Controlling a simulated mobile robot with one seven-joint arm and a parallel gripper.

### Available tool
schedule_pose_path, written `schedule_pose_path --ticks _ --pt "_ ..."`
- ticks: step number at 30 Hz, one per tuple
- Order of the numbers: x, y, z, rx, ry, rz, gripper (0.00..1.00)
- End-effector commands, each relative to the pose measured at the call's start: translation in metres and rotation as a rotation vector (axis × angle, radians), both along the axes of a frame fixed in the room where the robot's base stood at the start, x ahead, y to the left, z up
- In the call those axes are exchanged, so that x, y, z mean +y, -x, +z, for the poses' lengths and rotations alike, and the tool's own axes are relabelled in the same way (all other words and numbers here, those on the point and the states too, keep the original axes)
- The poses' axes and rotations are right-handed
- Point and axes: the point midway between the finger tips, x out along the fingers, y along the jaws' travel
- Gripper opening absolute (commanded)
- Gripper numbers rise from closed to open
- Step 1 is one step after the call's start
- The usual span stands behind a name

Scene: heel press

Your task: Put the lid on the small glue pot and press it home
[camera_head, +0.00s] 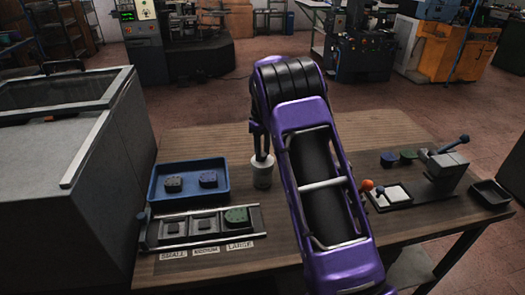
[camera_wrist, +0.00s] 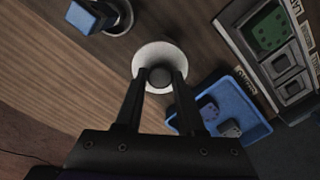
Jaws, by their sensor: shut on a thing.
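The small glue pot (camera_head: 263,178) stands upright on the wooden table near the middle, a pale grey cup. My gripper (camera_head: 261,158) is right over it, pointing down, with its fingertips at the pot's top. In the wrist view my gripper (camera_wrist: 160,77) is shut on a dark round piece, which looks like the knob of the lid (camera_wrist: 160,50). The lid shows as a pale disc around the fingertips and covers the view of the pot below. I cannot tell whether it is fully seated.
A blue tray (camera_head: 190,197) with two heel-like pieces lies left, behind a size rack (camera_head: 155,233). A press with a lever (camera_head: 446,170) and a black tray (camera_head: 490,194) stand right. In the wrist view a blue-topped item (camera_wrist: 90,16) stands near the pot. A grey cabinet bounds the left.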

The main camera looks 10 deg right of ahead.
Motion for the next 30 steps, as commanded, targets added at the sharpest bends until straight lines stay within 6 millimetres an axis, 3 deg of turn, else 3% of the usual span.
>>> schedule_pose_path --ticks 30 --pt "0.000 0.000 -0.016 0.000 0.000 0.000 0.07"
